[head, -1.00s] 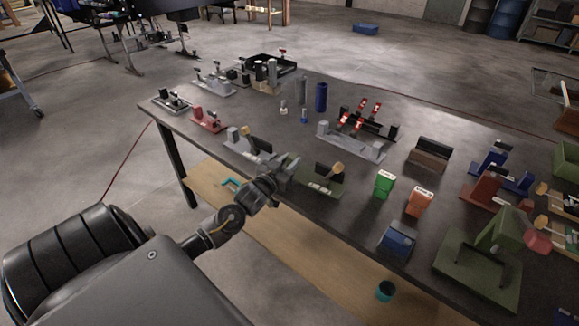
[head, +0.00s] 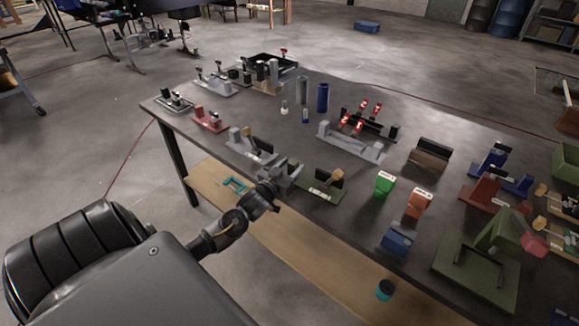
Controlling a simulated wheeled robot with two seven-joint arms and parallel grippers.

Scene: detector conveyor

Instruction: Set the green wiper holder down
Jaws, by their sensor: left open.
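The green wiper holder (head: 323,190) sits on the dark table near its front edge. It has a flat green base, a black block and a tan-knobbed piece on it. My left gripper (head: 291,174) is just left of the holder, at the table's front edge. It is open, and its fingers are small and dark here, so I cannot tell whether they still touch the holder's left end. My right gripper is out of view.
A grey holder (head: 251,146) stands close behind my left gripper. A green box (head: 384,185) and an orange box (head: 418,203) stand to the right of the green holder. A grey rack (head: 352,142) is behind it. A wooden shelf (head: 262,223) runs below the table.

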